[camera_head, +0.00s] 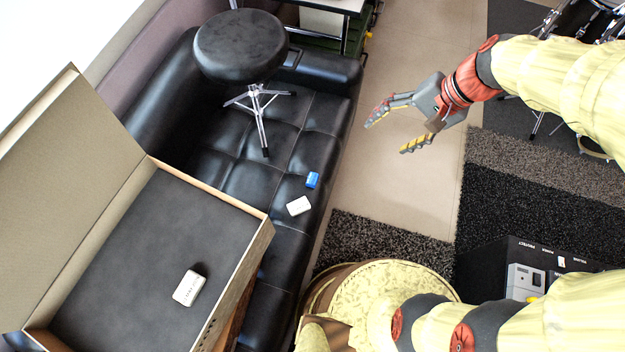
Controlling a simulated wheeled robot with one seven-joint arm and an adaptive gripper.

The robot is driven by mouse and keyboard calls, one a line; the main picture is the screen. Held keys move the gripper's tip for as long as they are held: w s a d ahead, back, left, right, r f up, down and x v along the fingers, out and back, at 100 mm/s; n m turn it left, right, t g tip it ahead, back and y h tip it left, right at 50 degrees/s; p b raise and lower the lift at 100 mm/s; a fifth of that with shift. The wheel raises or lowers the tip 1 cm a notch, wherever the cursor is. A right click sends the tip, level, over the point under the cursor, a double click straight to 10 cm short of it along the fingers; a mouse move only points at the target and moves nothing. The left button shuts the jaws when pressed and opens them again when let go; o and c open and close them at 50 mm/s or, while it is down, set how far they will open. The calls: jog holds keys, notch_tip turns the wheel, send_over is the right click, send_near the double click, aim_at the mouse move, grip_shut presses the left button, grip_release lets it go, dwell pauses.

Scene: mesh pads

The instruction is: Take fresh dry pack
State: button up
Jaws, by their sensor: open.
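A small white pack with dark lettering (188,288) lies on the dark floor of an open cardboard box (262,240) at the lower left. The lettering is too small to read. Another small white pack (298,206) lies on the black sofa seat, with a small blue item (312,179) just beyond it. I cannot tell which of these is the fresh dry pack. My gripper (387,137) is open and empty, above the pale floor to the right of the sofa. It is apart from all these items.
A black round stool (240,46) stands on the black tufted sofa (225,165). The box's raised lid (75,170) is at the left. A black amplifier-like box (490,270) stands at the lower right, beside dark rugs (500,205). Pale floor (400,200) is clear below my gripper.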

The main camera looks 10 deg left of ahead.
aim_at(315, 179)
jog(key=w+a+f+m+g+y, duration=0.1)
jog(key=w+a+f+m+y, duration=0.15)
jog(key=f, duration=0.55)
jog(key=w+a+f+m+y+b, duration=0.15)
jog(key=w+a+f, duration=0.25)
jog(key=f, duration=0.4)
jog(key=w+a+f+m+g+y, duration=0.1)
jog(key=w+a+f+m+y, duration=0.2)
jog(key=f, duration=0.5)
jog(key=a+f+m+t, duration=0.1)
jog(key=f+m, duration=0.2)
jog(key=f, duration=0.7)
jog(key=s+a+f+m+t+b, duration=0.1)
jog(key=a+f+m, duration=0.1)
jog(key=f, duration=0.8)
jog(key=a+f+m+t+y, duration=0.1)
jog(key=f+m, duration=0.2)
jog(key=f, duration=0.7)
jog(key=shift+s+a+f+m, duration=0.2)
jog(key=shift+s+m, duration=0.05)
jog(key=shift+m, duration=0.15)
jog(key=shift+t, duration=0.3)
jog(key=shift+b+x, duration=1.3)
jog(key=shift+x, duration=1.5)
jog(key=shift+w, duration=0.15)
jog(key=shift+c, duration=1.2)
jog(key=c, duration=1)
